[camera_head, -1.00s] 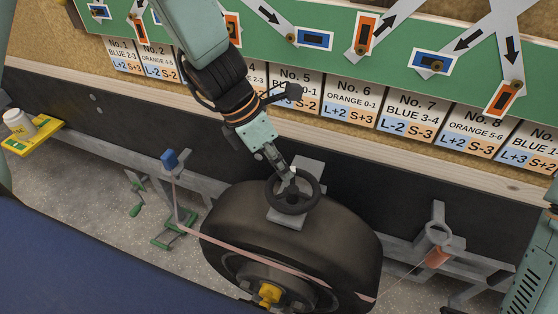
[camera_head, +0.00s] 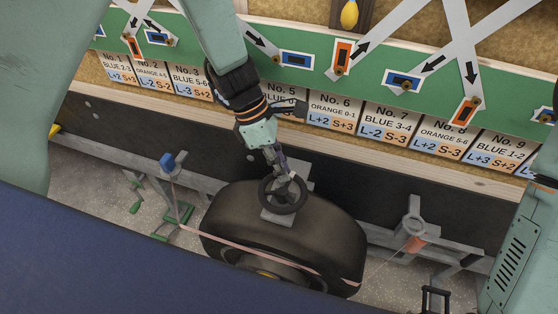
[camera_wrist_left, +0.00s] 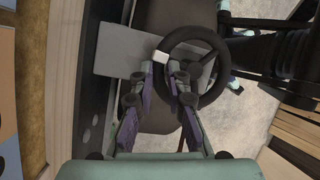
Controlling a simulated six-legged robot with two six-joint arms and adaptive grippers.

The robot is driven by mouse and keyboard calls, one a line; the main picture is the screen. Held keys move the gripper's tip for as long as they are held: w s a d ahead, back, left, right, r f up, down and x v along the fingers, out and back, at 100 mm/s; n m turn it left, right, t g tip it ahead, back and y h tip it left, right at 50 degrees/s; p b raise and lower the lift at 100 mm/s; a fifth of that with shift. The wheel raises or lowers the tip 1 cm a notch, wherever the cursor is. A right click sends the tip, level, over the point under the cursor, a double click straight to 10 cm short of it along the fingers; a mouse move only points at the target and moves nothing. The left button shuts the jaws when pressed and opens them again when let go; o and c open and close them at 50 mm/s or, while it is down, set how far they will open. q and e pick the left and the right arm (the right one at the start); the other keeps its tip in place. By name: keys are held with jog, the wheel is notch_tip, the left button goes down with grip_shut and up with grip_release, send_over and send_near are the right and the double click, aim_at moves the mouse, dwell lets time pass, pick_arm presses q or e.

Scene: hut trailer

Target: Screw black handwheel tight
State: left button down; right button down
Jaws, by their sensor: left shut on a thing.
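The black handwheel (camera_head: 284,208) sits on a grey plate (camera_head: 275,218) at the top of the spare tyre (camera_head: 325,230). In the left wrist view the handwheel (camera_wrist_left: 195,34) shows as a ring with a white mark on its rim, in front of the grey plate (camera_wrist_left: 118,50). My left gripper (camera_head: 284,174) reaches down to the handwheel's far side. In the left wrist view its fingers (camera_wrist_left: 163,72) are close together at the near left part of the rim, shut on the handwheel. Their exact contact is partly hidden. My right gripper cannot be made out.
A pink strap (camera_head: 245,247) crosses the tyre, from a post with a blue block (camera_head: 167,161) to an orange spool (camera_head: 415,243). A grey rail and black panel (camera_head: 130,125) run behind. Numbered cards (camera_head: 335,112) hang above.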

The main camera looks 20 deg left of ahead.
dwell(0.3)
pick_arm(q)
jog(key=c, duration=1.6)
grip_release()
jog(key=shift+v, duration=3.8)
